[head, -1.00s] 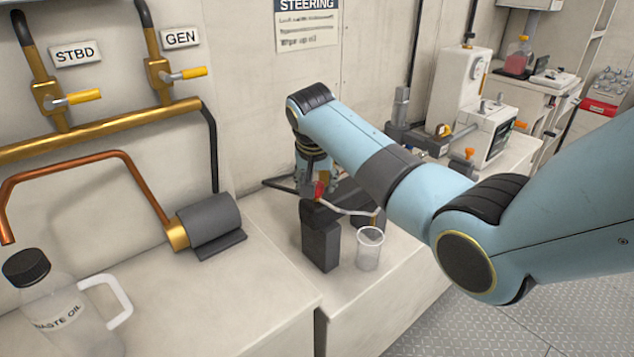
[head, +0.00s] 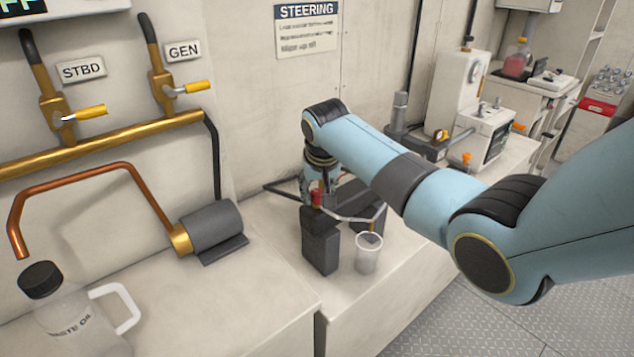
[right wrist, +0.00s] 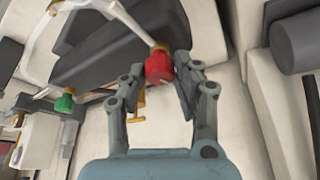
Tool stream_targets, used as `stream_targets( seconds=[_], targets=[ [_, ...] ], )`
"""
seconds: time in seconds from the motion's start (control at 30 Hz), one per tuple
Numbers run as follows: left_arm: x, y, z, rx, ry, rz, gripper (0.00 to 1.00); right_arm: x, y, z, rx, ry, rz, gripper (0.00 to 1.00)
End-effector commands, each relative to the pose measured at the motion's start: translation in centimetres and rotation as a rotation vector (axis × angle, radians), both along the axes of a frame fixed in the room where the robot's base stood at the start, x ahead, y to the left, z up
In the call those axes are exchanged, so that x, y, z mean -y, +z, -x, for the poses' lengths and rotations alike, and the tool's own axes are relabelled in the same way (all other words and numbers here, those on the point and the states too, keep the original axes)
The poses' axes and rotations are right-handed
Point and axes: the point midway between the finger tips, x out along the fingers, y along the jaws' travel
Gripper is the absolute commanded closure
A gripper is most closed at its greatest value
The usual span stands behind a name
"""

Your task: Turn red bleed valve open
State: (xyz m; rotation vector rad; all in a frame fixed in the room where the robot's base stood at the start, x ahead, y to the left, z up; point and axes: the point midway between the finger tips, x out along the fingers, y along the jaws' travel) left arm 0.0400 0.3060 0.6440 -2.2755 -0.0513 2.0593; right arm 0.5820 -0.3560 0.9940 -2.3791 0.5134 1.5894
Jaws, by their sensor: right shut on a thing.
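The red bleed valve (head: 317,197) sits on top of the dark block-shaped unit (head: 320,245) on the bench. In the right wrist view the red valve knob (right wrist: 159,68) lies between the two fingers of my right gripper (right wrist: 162,80), which is shut on it. In the head view my right gripper (head: 312,188) comes down on the knob from above, partly hidden by its own arm. A green knob (right wrist: 64,102) at the other end of the unit shows in the right wrist view. My left gripper is not in view.
A clear cup (head: 368,254) stands in front of the unit, close to it. A waste oil jug (head: 75,315) stands at lower left. A grey cylinder (head: 213,228) on a copper pipe lies left of the unit. Bare bench lies between them.

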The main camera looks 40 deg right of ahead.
Motion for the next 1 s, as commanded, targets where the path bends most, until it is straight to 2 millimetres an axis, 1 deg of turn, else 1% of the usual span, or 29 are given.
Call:
stream_targets(
  seconds=[0.03,0.1,0.3,0.43,0.67,1.0],
  targets=[
    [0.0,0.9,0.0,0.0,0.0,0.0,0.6,0.1,0.4,0.1,-0.003,0.042,0.0,1.0],
    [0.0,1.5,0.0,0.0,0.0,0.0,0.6,0.1,0.4,0.1,-0.002,0.109,0.0,1.0],
    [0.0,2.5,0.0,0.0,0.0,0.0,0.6,0.2,0.2,0.1,-0.001,0.299,-0.001,1.0],
    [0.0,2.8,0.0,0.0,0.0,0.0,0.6,0.3,0.1,0.0,-0.001,0.421,-0.001,1.0],
    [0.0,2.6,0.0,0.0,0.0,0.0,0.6,0.4,0.0,0.0,0.0,0.64,-0.001,1.0],
    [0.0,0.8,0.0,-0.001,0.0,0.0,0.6,0.5,-0.2,-0.1,0.002,0.956,0.0,1.0]
  ],
)
